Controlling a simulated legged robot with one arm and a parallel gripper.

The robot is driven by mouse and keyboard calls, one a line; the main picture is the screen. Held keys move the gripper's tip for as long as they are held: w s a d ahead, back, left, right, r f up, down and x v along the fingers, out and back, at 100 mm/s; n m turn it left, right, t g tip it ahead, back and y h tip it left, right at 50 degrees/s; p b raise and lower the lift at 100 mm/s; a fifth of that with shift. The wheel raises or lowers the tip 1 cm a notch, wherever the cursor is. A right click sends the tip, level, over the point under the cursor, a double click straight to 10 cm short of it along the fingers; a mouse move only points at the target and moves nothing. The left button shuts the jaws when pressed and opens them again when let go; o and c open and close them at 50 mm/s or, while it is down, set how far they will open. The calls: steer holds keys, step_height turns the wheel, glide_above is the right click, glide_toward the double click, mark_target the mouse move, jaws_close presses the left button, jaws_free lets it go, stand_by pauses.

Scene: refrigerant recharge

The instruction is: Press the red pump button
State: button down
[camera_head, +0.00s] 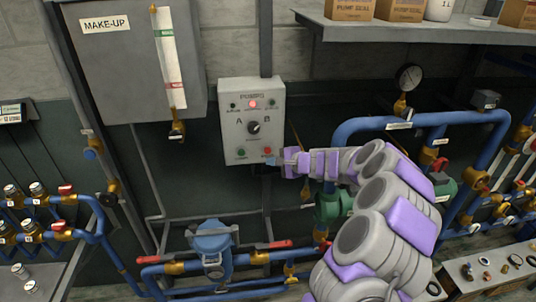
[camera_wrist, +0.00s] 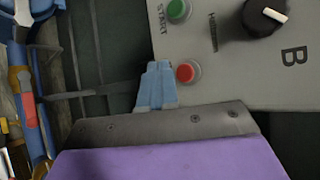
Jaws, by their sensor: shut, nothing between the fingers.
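The grey pump panel (camera_head: 251,113) is mounted upright on a pole against the wall. Its red button (camera_head: 267,150) is at the lower right, and a green button (camera_head: 241,153) is at the lower left. In the wrist view the red button (camera_wrist: 185,72) is round and uncovered, beside the fingertips. My gripper (camera_head: 283,161) is shut and empty, just right of and slightly below the red button. Its light-blue fingertips (camera_wrist: 157,85) show next to the button in the wrist view. I cannot tell whether they touch the panel.
The panel has an A/B selector knob (camera_head: 254,128) and a lit red lamp (camera_head: 253,104). A grey MAKE-UP tank (camera_head: 130,60) hangs at left. Blue pipes (camera_head: 420,121) and a pressure gauge (camera_head: 409,77) stand at right. A shelf (camera_head: 400,30) with boxes is above.

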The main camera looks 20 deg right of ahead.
steer(key=shift+s+a+b, duration=0.2)
steer(key=shift+s, duration=0.4)
steer(key=shift+s+a+b, duration=0.15)
steer(key=shift+s+a, duration=0.05)
steer(key=shift+s, duration=0.4)
steer(key=s+a+r+n+g+y, duration=0.2)
steer(key=s+a+r+n, duration=0.15)
steer(key=a, duration=0.55)
steer(key=s+a+r+n+g+y, duration=0.2)
steer(key=s+a+r+n, duration=0.15)
steer(key=a, duration=0.55)
steer(key=s+a+n+g, duration=0.4)
steer(key=s+a+n, duration=0.1)
steer(key=s+a, duration=0.6)
steer(key=s+f+n+g+h, duration=0.2)
steer(key=s+n+g+h, duration=0.15)
steer(key=s, duration=1.05)
steer(key=s+d+f+g+h, duration=0.1)
steer(key=s+d, duration=0.3)
steer(key=s, duration=0.4)
steer(key=s+d+f+n+g+h, duration=0.1)
steer(key=s+d+h, duration=0.3)
steer(key=s, duration=0.3)
steer(key=shift+s+d+f+h, duration=0.2)
steer(key=shift+s+d+h, duration=0.15)
steer(key=shift+d, duration=0.45)
